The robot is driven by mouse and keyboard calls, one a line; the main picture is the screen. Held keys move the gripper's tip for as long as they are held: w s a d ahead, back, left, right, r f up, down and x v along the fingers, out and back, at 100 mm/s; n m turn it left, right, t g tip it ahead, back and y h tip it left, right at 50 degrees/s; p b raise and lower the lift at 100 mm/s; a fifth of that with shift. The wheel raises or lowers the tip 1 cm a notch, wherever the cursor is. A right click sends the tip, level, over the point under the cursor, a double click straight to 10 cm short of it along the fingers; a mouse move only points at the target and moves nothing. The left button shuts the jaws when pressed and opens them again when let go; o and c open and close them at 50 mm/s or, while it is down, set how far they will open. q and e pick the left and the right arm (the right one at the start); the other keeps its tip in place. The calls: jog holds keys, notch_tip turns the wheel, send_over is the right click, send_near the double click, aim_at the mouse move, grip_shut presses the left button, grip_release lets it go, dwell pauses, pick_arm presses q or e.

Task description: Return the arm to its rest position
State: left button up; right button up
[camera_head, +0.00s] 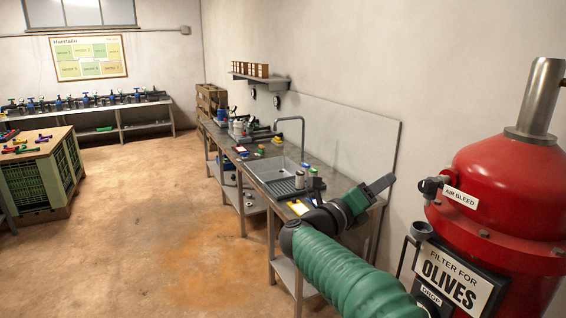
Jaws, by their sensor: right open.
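My right arm comes in from the bottom of the view in a ribbed green sleeve. My right gripper (378,189) is held out over the near end of the steel workbench (325,181), to the left of the red tank. It is open, and I see nothing held in it. Whether it touches the bench I cannot tell. My left gripper is not in view.
A red tank (500,190) labelled "FILTER FOR OLIVES" stands close at the right, with a small handle on its side. The bench holds a sink (272,168) and tools. A crate-sided table (40,165) stands left. The middle floor is clear.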

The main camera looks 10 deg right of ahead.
jog(key=a+f+n+t+y, duration=0.2)
jog(key=a+f+n+y, duration=0.2)
jog(key=f+n+y, duration=0.55)
jog(key=a+f+n+t+y, duration=0.3)
jog(key=a+f+n+y, duration=0.15)
jog(key=n, duration=0.95)
jog(key=s+a+f+n+g+y, duration=0.1)
jog(key=s+f+n+g+y, duration=0.2)
jog(key=s+f+n+g, duration=0.95)
jog(key=s+f, duration=0.6)
jog(key=s, duration=0.3)
jog(key=s+d+f+n+p, duration=0.1)
jog(key=s+f, duration=0.5)
jog(key=s, duration=0.3)
jog(key=shift+s+d+f+h, duration=0.15)
jog(key=shift+s+d+h, duration=0.15)
jog(key=shift+h, duration=0.1)
